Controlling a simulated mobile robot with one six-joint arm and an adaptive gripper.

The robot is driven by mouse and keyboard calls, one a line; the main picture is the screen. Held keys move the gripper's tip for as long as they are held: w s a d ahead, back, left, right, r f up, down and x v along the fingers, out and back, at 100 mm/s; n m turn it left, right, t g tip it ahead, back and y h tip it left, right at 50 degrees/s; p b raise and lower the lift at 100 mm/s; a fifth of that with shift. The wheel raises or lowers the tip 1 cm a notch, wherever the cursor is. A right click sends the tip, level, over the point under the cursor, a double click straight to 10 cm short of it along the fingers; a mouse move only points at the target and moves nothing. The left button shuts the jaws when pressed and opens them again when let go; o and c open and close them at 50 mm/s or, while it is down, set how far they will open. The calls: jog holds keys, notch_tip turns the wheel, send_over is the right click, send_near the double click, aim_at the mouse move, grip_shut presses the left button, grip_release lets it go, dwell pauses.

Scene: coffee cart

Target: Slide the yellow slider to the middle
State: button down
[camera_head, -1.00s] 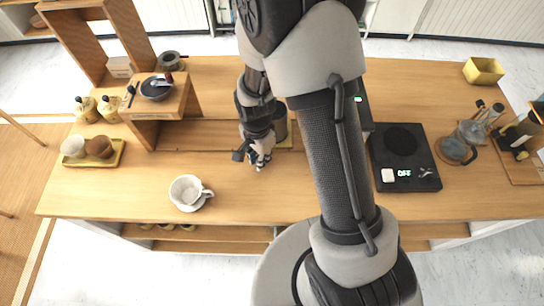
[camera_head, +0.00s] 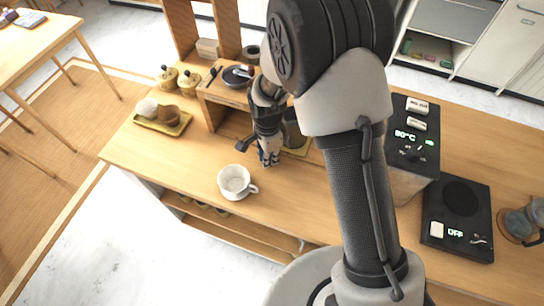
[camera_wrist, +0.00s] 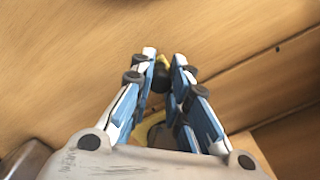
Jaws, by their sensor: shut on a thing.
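My gripper (camera_head: 268,160) is low over the wooden counter, between the white cup and the wooden stand. In the wrist view its blue-padded fingers (camera_wrist: 162,72) are closed around a small dark round knob (camera_wrist: 162,82). A small yellow piece (camera_wrist: 164,62) shows just beyond the knob at the fingertips. It may be part of the yellow slider, but the fingers hide most of it. More yellow (camera_wrist: 150,122) shows lower down between the fingers. In the head view a yellow edge (camera_head: 303,149) shows beside a dark upright container behind my gripper. The slider's track is not clearly visible.
A white cup (camera_head: 236,182) stands left of and nearer than my gripper. A wooden stand (camera_head: 213,112) is close behind it. A black scale (camera_head: 458,212) and a black unit reading 90°C (camera_head: 415,135) are to the right.

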jog(key=c, duration=1.5)
grip_release()
notch_tip(320, 180, up, 12)
